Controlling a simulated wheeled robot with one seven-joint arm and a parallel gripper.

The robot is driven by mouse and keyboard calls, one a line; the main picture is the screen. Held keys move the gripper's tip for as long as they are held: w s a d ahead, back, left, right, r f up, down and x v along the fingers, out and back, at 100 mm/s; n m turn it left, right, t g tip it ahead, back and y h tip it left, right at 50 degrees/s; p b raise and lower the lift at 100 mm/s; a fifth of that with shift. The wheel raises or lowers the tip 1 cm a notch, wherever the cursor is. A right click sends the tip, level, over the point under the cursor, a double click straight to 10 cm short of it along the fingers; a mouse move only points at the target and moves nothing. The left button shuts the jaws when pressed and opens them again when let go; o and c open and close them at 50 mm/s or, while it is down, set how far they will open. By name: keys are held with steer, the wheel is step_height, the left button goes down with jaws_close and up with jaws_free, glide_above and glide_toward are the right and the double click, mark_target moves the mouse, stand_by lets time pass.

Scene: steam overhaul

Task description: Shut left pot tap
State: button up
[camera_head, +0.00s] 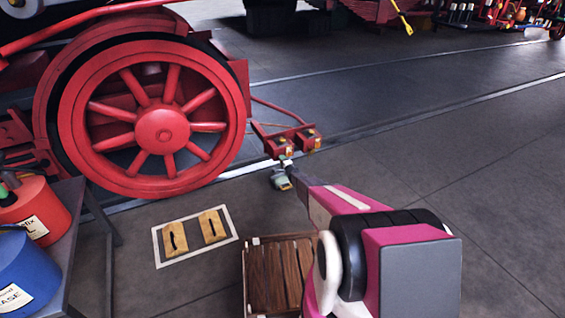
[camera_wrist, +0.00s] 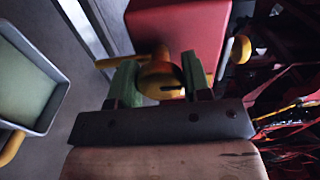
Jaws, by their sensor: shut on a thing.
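Two small red pots sit low on red brackets beside the wheel in the head view, the left pot (camera_head: 275,147) and the right pot (camera_head: 308,139). My gripper (camera_head: 286,162) is at the front of the left pot. In the wrist view, the green fingers of my gripper (camera_wrist: 158,82) are shut on the yellow tap (camera_wrist: 160,77), one finger on either side. The red pot box (camera_wrist: 182,35) is right behind it. A yellow bar (camera_wrist: 128,62) sticks out to the left of the tap. The tap's lower part is hidden by my gripper.
A small pale pan (camera_head: 280,181) is just below my gripper; it also shows at left in the wrist view (camera_wrist: 62,88). The red spoked wheel (camera_head: 163,128) stands left. Open floor lies right.

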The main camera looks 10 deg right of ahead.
steer(key=shift+m, duration=0.3)
steer(key=o, duration=0.9)
steer(key=shift+s, duration=0.2)
steer(key=v, duration=1)
steer(key=shift+s+d, duration=0.15)
steer(key=shift+s, duration=0.1)
steer(key=shift+r, duration=0.1)
